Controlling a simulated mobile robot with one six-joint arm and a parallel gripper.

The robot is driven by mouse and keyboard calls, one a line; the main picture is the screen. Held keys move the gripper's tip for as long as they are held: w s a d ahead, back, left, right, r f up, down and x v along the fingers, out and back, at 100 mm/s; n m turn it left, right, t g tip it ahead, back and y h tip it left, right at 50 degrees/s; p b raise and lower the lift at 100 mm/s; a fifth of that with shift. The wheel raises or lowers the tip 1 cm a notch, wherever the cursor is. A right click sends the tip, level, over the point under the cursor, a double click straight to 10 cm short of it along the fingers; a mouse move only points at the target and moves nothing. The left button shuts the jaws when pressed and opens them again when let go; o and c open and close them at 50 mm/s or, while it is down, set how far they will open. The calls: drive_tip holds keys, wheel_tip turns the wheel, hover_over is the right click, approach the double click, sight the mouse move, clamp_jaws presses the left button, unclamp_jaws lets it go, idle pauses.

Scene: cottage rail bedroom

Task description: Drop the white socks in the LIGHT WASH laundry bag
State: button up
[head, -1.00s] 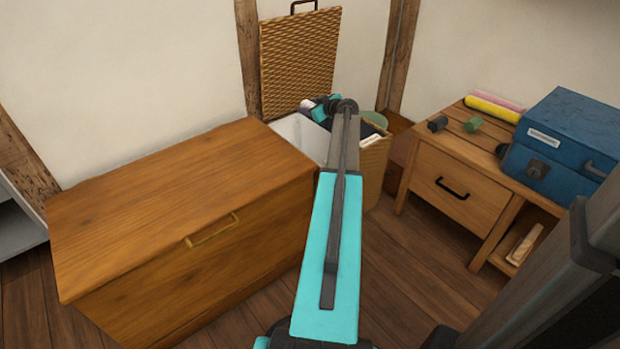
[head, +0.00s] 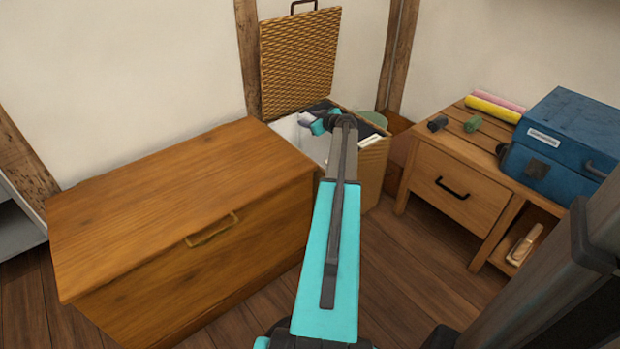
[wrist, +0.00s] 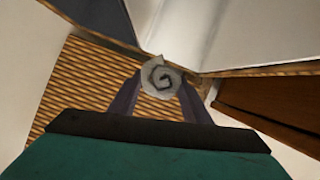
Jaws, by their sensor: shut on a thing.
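My gripper (wrist: 160,92) is shut on the rolled white socks (wrist: 160,77), which show as a pale spiral roll between the fingers in the wrist view. In the head view the socks (head: 306,118) are a small pale shape at the teal gripper (head: 318,125), over the open wicker hamper (head: 372,172). The hamper holds a white-lined bag (head: 290,130) on the left and a dark-lined part on the right. White lining also shows in the wrist view (wrist: 240,35). A pale label (head: 370,141) sits at the hamper's front rim; its words are unreadable. My arm hides part of the hamper.
The raised wicker lid (head: 300,62) stands behind the opening. A wooden chest (head: 180,195) is close on the left. A nightstand (head: 455,180) with a blue case (head: 565,140) and several small rolls stands at right.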

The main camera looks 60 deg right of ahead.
drive_tip(key=o, duration=1.1)
drive_tip(key=shift+s+a, duration=0.1)
drive_tip(key=shift+s, duration=0.05)
drive_tip(key=p+v, duration=0.2)
drive_tip(key=v, duration=1.1)
drive_tip(key=shift+s, duration=0.2)
drive_tip(key=shift+s, duration=0.15)
